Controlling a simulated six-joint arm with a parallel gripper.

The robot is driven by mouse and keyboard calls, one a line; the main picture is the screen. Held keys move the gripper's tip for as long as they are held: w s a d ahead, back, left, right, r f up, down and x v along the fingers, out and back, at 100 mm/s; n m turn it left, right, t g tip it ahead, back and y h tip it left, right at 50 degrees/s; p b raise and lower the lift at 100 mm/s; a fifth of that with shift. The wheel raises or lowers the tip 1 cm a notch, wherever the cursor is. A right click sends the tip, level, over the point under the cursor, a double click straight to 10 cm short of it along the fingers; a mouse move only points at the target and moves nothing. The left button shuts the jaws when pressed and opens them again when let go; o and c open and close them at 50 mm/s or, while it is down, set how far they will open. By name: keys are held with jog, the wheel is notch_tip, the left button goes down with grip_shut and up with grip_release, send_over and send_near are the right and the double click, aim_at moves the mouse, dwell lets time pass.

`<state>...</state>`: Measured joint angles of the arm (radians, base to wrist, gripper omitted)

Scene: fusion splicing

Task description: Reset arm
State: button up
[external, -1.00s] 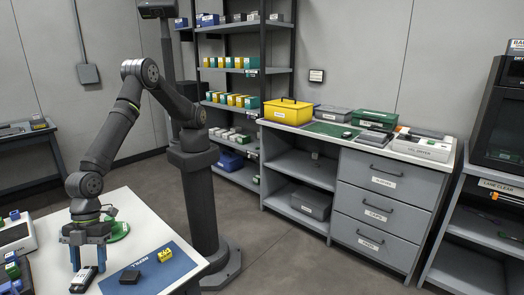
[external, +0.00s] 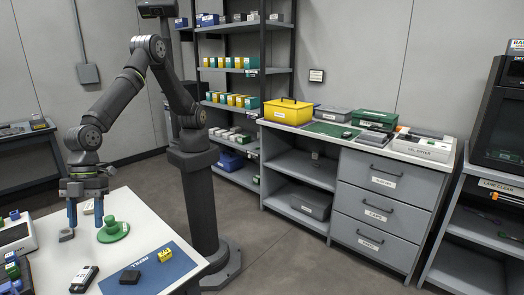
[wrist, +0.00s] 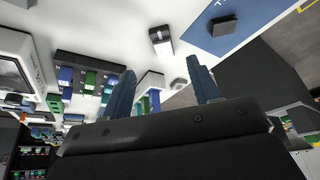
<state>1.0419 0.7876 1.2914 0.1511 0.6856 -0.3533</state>
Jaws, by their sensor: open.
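My gripper (external: 86,213) hangs fingers-down above the white table (external: 125,262) at the lower left of the external view. Its two blue fingers stand apart with nothing between them. In the wrist view the fingers (wrist: 160,85) also show apart and empty. A green round piece with a knob (external: 113,230) stands just right of the fingers. A small grey piece (external: 66,235) sits by the left fingertip; I cannot tell whether they touch.
A black-and-white device (external: 84,279) lies near the table front. A blue mat (external: 150,270) holds a dark block (external: 130,277) and a yellow block (external: 165,255). Coloured blocks (external: 12,265) crowd the left edge. A drawer bench (external: 385,205) and a shelf rack (external: 240,70) stand behind.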

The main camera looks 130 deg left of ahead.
aim_at(90, 268)
dwell(0.3)
jog(key=x, duration=1.2)
jog(key=shift+f, duration=0.25)
notch_tip(90, 268, up, 2)
jog(key=shift+r, duration=0.65)
